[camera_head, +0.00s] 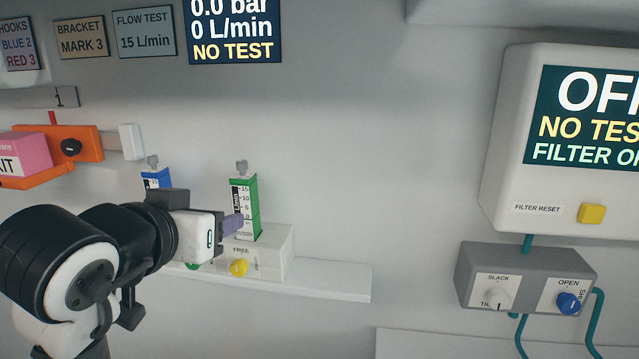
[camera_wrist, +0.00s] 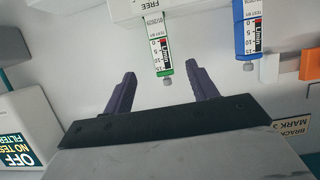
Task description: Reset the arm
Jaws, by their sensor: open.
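My arm reaches in from the lower left of the head view. My gripper (camera_head: 233,224) has purple fingers that overlap the lower left of the green flow meter (camera_head: 244,205). In the wrist view, which is upside down, my gripper (camera_wrist: 161,75) is open, with its two fingers apart. The green flow meter (camera_wrist: 162,45) shows between and beyond the fingers, still standing in its white block. Nothing appears held. I cannot tell how far the fingers are from the meter.
A blue flow meter (camera_head: 156,177) stands left of the green one, partly behind my arm. A white shelf (camera_head: 335,281) runs below. An orange bracket (camera_head: 88,143) with a pink kit is at left. A grey valve box (camera_head: 525,278) and white filter unit (camera_head: 510,150) are at right.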

